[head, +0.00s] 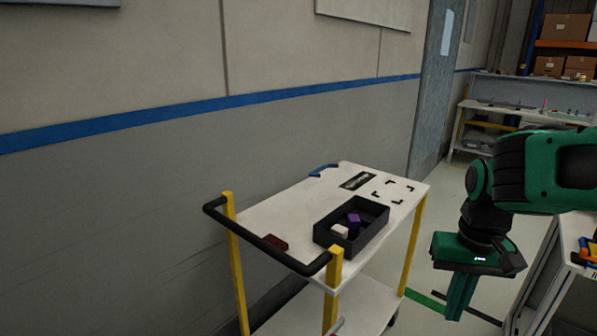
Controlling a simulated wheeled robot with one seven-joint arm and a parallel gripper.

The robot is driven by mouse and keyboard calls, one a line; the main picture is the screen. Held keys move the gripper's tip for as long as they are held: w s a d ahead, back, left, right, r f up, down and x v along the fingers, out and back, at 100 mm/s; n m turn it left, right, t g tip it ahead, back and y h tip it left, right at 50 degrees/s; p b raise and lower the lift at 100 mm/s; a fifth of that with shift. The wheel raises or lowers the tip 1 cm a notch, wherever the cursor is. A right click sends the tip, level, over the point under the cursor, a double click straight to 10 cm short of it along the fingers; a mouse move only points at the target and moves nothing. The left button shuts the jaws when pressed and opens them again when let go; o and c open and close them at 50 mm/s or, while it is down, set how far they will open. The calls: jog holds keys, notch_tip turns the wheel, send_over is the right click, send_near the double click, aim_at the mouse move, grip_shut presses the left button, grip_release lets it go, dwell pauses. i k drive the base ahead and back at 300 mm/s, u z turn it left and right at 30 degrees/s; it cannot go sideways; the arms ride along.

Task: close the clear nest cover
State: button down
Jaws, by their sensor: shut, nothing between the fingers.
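I cannot make out the clear nest cover or its nest in the head view. My gripper (458,308) hangs at the lower right with its fingers pointing down. It is shut and empty, in open space between the cart (292,208) and a white worktable (562,240) at the right edge. Most of that worktable is cut off by the frame or hidden behind my arm.
The cart has yellow posts and a black handle. Its top carries a black tray (326,238) with a purple block (354,220) and a white block (340,231), plus a dark red block (275,242). Small orange and blue items (585,250) lie on the worktable.

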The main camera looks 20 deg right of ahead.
aim_at(315, 173)
jog(key=u, duration=1.3)
jog(key=k, duration=0.6)
jog(key=z, duration=0.9)
jog(key=i, duration=1)
